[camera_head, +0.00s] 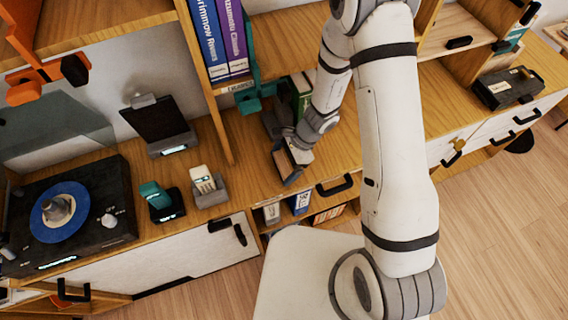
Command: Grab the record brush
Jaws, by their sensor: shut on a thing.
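My gripper (291,163) reaches down to the wooden cabinet top, near its front edge and right of the middle of the sideboard. It is shut on a small dark and brown block, which looks like the record brush (298,152). My gripper and wrist hide part of it, and I cannot tell whether it touches the cabinet top.
A turntable (110,221) with a blue-labelled record stands at the left. A teal device on a dark dock (166,212), a pale handset (203,181) and a dark tablet (158,120) stand left of my gripper. Books (228,40) stand above; a black case (508,88) lies right.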

